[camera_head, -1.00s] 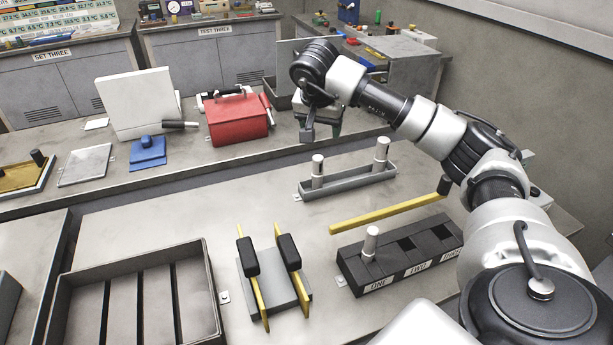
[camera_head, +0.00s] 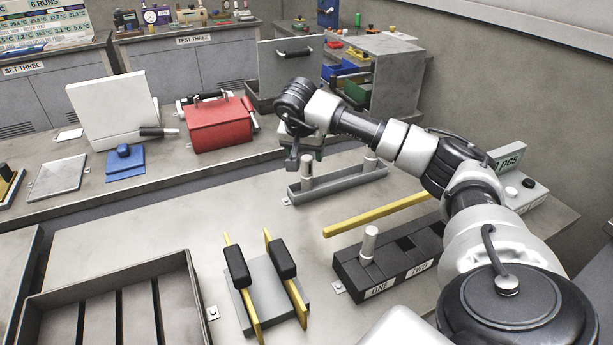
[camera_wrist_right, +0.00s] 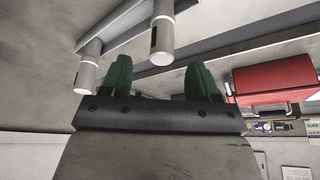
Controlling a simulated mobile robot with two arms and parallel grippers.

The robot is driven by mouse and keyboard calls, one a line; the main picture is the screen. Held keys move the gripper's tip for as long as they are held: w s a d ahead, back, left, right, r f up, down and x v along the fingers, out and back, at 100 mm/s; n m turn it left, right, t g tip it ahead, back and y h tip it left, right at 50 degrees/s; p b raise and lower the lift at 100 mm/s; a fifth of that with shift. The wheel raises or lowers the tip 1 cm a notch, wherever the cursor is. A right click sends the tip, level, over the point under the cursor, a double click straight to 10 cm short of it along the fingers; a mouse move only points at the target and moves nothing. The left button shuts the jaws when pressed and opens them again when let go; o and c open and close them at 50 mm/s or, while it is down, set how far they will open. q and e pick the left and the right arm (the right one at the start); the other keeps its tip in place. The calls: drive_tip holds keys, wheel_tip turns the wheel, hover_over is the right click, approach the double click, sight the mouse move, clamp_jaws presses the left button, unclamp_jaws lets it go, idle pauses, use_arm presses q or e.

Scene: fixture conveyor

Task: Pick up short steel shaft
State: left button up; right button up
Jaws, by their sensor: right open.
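Two pale steel shafts stand upright in a long grey holder (camera_head: 338,187) on the bench. The left one (camera_head: 307,174) looks shorter than the right one (camera_head: 370,163). My right gripper (camera_head: 295,161) is open and empty, beside the upper left of the shorter shaft in the head view. In the right wrist view the open fingers (camera_wrist_right: 160,82) show, with the shorter shaft (camera_wrist_right: 162,38) just above the gap between them and the taller shaft (camera_wrist_right: 88,66) to the left. I see no contact. My left gripper is not in view.
Another shaft (camera_head: 369,245) stands in the black labelled rack (camera_head: 350,284) in front. A yellow bar (camera_head: 375,214) lies between rack and holder. A two-handled fixture (camera_head: 268,293) and a slatted tray (camera_head: 200,280) lie left. A red case (camera_head: 220,126) stands behind.

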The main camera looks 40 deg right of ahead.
sight(307, 157)
drive_tip(key=x, duration=0.4)
drive_tip(key=shift+w+d+f+p, duration=0.15)
drive_tip(key=shift+w+p, duration=0.15)
drive_tip(key=shift+c, duration=0.2)
clamp_jaws()
